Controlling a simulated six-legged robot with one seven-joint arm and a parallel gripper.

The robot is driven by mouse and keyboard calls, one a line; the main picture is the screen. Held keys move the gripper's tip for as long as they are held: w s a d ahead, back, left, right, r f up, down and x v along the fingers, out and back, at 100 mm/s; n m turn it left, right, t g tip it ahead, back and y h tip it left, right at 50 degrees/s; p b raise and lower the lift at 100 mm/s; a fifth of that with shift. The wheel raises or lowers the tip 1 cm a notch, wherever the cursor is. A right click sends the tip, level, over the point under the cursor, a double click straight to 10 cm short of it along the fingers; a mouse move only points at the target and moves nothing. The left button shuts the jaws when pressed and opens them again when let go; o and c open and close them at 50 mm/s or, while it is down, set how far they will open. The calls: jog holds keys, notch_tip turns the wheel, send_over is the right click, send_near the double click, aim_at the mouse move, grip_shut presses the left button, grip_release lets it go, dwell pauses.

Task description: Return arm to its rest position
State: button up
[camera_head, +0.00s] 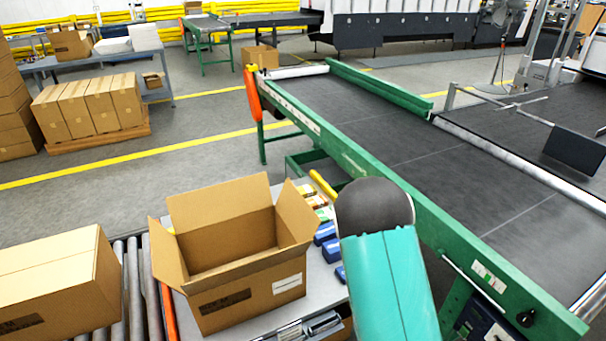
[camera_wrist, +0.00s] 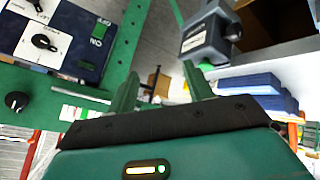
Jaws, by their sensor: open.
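My gripper (camera_wrist: 160,84) shows in the wrist view with its two green fingers spread apart. Nothing is between the fingertips. In the head view my teal arm reaches up from the bottom edge, right of the open carton, with a dark rounded joint at its top. The gripper itself cannot be made out there.
An open empty carton (camera_head: 236,262) stands on the grey bench, beside a closed carton (camera_head: 55,280) on rollers. The green-framed conveyor (camera_head: 400,140) runs close to my arm's right. The wrist view shows a control panel (camera_wrist: 62,38), a grey device (camera_wrist: 208,40) and blue packs (camera_wrist: 250,88).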

jog(key=a+r+y, duration=0.2)
jog(key=a+r, duration=0.2)
jog(key=r, duration=0.4)
jog(key=w+a+r+n+t+y, duration=0.1)
jog(key=a+r+y, duration=0.2)
jog(key=a+r, duration=0.3)
jog(key=a+r+y, duration=0.2)
jog(key=a+r, duration=0.1)
jog(key=r, duration=0.6)
jog(key=s+r+n, duration=0.2)
jog(key=s+r, duration=1.4)
jog(key=s, duration=0.2)
jog(key=shift+s+a+r+n+g, duration=0.15)
jog(key=shift+s+a+n+g, duration=0.05)
jog(key=shift+s+n+g, duration=0.15)
jog(key=c, duration=0.3)
jog(key=shift+d, duration=0.2)
